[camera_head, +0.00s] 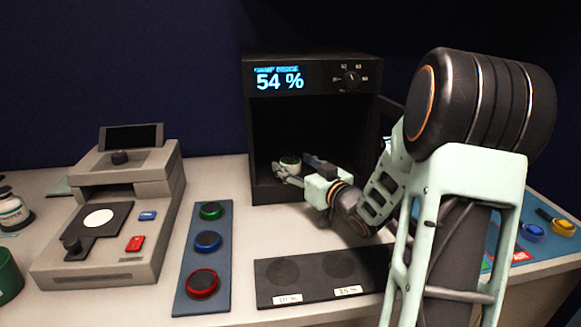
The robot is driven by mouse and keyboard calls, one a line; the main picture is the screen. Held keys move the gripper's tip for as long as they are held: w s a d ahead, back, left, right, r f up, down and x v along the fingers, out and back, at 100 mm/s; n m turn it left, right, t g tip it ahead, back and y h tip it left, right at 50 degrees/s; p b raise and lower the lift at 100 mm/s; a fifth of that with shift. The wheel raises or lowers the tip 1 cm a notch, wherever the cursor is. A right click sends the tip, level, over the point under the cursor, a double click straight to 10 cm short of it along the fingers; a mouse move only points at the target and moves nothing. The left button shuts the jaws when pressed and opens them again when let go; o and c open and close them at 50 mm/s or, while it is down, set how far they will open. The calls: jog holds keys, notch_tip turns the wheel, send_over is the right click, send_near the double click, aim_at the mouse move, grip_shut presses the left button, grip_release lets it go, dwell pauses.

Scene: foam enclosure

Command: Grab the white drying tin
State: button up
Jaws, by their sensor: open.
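A small round tin (290,161), pale with a darker top, stands inside the black drying cabinet (258,150) near its open front. It is small in the picture, and its lower part is hidden by my gripper. My gripper (294,171) reaches into the cabinet from the right. Its jaws are open, with one finger in front of the tin and the other near its right side. I cannot tell whether either finger touches it.
The cabinet's display (279,79) reads 54 %, and its door (391,108) stands open at the right. A black two-spot pad (325,290) lies in front. A blue strip (207,235) with coloured lids and a grey machine (160,238) stand left.

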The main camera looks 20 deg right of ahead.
jog(key=shift+w+a, duration=0.1)
jog(key=shift+w, duration=0.15)
jog(key=c, duration=1.3)
jog(key=shift+r, duration=0.15)
